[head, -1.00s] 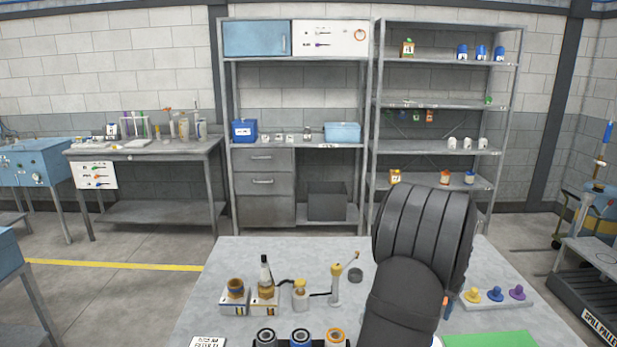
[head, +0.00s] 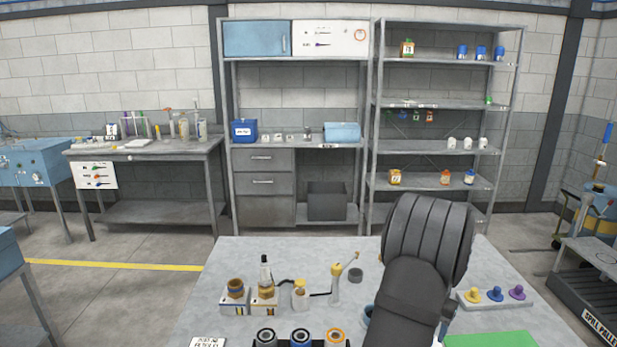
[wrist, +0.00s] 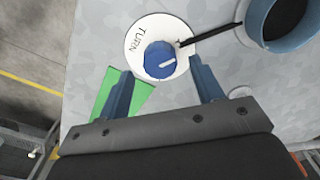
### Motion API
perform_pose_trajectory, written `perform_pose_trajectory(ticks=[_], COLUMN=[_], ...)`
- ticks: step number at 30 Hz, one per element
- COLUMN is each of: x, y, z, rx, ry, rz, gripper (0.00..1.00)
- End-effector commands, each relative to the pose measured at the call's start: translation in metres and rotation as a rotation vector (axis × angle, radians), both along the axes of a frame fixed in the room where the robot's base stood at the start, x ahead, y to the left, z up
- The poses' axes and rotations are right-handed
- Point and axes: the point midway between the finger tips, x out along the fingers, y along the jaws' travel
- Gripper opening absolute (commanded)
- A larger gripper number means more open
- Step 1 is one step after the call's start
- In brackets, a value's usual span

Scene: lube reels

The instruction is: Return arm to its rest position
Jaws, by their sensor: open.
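In the wrist view my gripper (wrist: 165,88) is open, its two blue-grey fingers spread wide with nothing held between them. Beyond the fingertips a blue knob (wrist: 160,60) sits on a round white plate (wrist: 136,45) marked TURN. I cannot tell whether the fingers touch anything, but a gap shows on both sides of the knob. In the head view my dark arm stands over the right part of the grey table (head: 230,270), and it hides my gripper and the knob.
A blue-rimmed round vessel (wrist: 262,15) is near the plate. A green mat (head: 490,339) lies at the table's front right. A tray with yellow, blue and purple knobs (head: 494,295) is right of my arm. Bottles and a small pump (head: 336,285) stand left of it.

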Motion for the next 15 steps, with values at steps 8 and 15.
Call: perform_pose_trajectory(ticks=[8,15], x=[0.000,0.000], y=[0.000,0.000], z=[-0.034,-0.034], rx=[-0.001,0.000], ry=[-0.001,0.000], rz=[-0.086,-0.288], gripper=[0.60,0.60])
